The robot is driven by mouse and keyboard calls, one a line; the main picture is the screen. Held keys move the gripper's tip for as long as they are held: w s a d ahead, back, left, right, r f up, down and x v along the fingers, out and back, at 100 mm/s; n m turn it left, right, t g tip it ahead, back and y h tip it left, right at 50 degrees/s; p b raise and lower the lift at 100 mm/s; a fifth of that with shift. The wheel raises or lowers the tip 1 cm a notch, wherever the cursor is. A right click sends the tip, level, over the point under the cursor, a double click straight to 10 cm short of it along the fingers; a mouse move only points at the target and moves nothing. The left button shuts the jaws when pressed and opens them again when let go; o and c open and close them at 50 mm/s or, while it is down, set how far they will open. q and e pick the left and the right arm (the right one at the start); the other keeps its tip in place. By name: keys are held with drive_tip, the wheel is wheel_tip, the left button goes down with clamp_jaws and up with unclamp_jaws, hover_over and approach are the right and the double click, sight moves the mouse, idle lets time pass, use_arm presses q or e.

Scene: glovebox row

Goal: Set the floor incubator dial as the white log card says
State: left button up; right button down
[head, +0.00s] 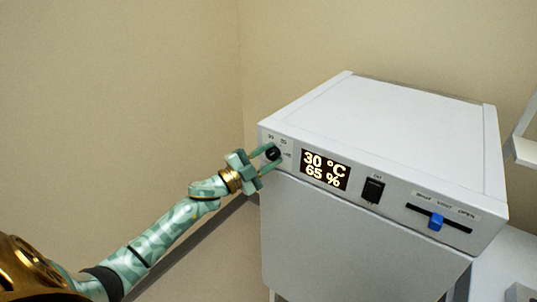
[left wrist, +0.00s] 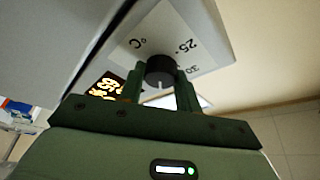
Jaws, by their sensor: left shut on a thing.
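The floor incubator (head: 375,110) is a white box with a sloping control panel along its front top edge. Its black dial (head: 273,153) sits at the panel's left end, with small printed marks around it. My left gripper (head: 268,160) is shut on the dial, one finger on each side. In the left wrist view the dial (left wrist: 160,70) is between the green fingers, and the marks 25, 30 and °C show on its plate. The display (head: 325,170) reads 30 °C and 65 %. The white log card is not identifiable in view. My right gripper is not in view.
Right of the display are a black rocker switch (head: 373,190) and a slot with a blue slider (head: 435,222). A beige wall stands behind and to the left. White furniture is at the right edge. The floor left of the incubator is clear.

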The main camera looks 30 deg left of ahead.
use_arm(q)
drive_tip(key=m+g+p, duration=0.1)
drive_tip(key=m, duration=0.2)
drive_tip(key=m+g+p, duration=0.1)
drive_tip(key=m+p, duration=0.1)
drive_tip(key=m, duration=0.1)
drive_tip(key=shift+r, duration=0.15)
drive_tip(key=shift+m+g+y+p, duration=0.4)
drive_tip(key=shift+m+g+p, duration=0.4)
drive_tip(key=shift+m+p, duration=0.85)
drive_tip(key=shift+m, duration=0.25)
drive_tip(key=o, duration=1)
drive_tip(key=shift+c, duration=0.2)
drive_tip(key=b+v, duration=0.3)
drive_tip(key=v, duration=1.3)
drive_tip(key=shift+s, duration=0.15)
drive_tip(key=shift+a, duration=0.1)
